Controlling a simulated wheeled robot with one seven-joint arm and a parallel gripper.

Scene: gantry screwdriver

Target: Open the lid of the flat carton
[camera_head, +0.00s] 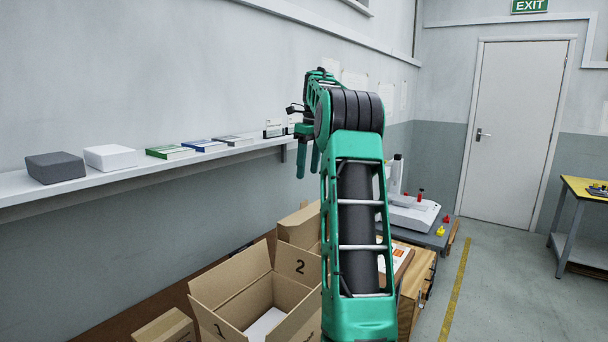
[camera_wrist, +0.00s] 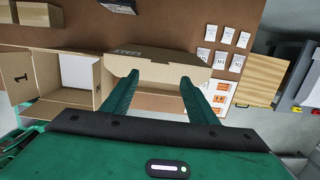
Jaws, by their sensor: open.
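The flat carton (camera_wrist: 158,62) is a brown cardboard box with dark print along one edge, near the middle of the wrist view. Whether its lid lies fully shut I cannot tell. In the head view a brown carton (camera_head: 299,226), likely the same one, shows partly behind a larger open box. My gripper (camera_wrist: 159,76) is open and empty, its two green fingers spread in front of the carton. Contact between fingertips and cardboard cannot be made out. In the head view my gripper (camera_head: 308,163) hangs fingers down above the bench, partly hidden by my arm.
An open box (camera_head: 262,292) with a white item inside stands beside the carton, its flaps up. A smaller carton (camera_head: 166,327) is at the lower left. A wall shelf (camera_head: 120,178) holding several boxes runs behind. White labelled cards (camera_wrist: 226,35) lie on the brown surface.

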